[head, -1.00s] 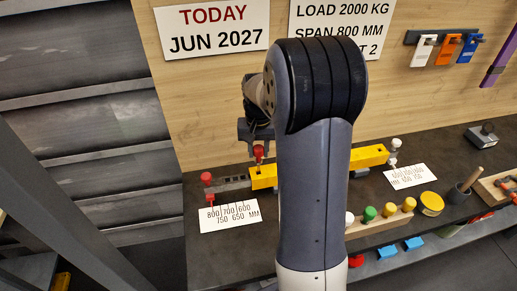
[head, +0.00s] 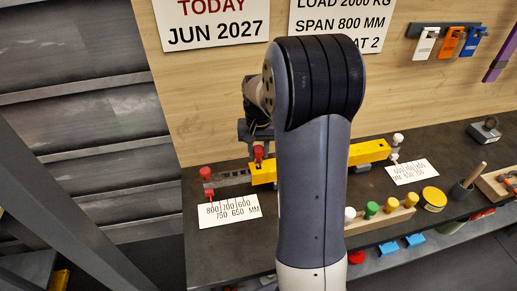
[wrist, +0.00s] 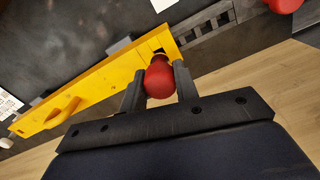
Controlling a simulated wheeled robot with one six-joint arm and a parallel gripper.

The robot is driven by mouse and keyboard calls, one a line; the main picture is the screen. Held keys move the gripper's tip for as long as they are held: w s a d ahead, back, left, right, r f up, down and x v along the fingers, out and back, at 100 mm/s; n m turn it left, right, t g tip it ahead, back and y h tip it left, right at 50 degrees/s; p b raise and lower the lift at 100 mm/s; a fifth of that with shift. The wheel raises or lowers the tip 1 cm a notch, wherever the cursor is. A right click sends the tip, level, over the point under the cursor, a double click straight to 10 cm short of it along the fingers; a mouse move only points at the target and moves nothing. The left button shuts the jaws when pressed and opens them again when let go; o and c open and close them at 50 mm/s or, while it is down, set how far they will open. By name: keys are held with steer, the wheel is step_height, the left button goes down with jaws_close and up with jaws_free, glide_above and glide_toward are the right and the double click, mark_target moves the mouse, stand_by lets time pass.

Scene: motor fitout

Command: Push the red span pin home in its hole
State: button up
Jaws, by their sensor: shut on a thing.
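The red span pin (head: 258,153) is held upright in my gripper (head: 257,146) above the left end of the yellow beam (head: 264,172). In the wrist view its round red head (wrist: 159,80) sits between the two fingers of my gripper (wrist: 160,86), which are shut on it. A dark opening shows in the beam (wrist: 110,85) just beyond the head. The head hides most of the shank, and I cannot tell how deep the pin sits.
A grey slotted bar (head: 233,178) extends left from the beam, with another red knob (head: 206,173) at its end. A white scale card (head: 229,211) lies in front. A rack with coloured pegs (head: 385,220) stands to the right. The board rises behind.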

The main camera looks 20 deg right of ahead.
steer(key=shift+f+b, duration=0.85)
steer(key=shift+f, duration=0.45)
steer(key=o, duration=1)
steer(key=shift+o, duration=0.2)
step_height(320, 180, up, 11)
steer(key=shift+f+b, duration=0.1)
steer(key=shift+b, duration=0.25)
step_height(320, 180, down, 10)
steer(key=shift+f+p, duration=0.25)
steer(key=shift+p, duration=0.3)
steer(key=shift+r, duration=0.45)
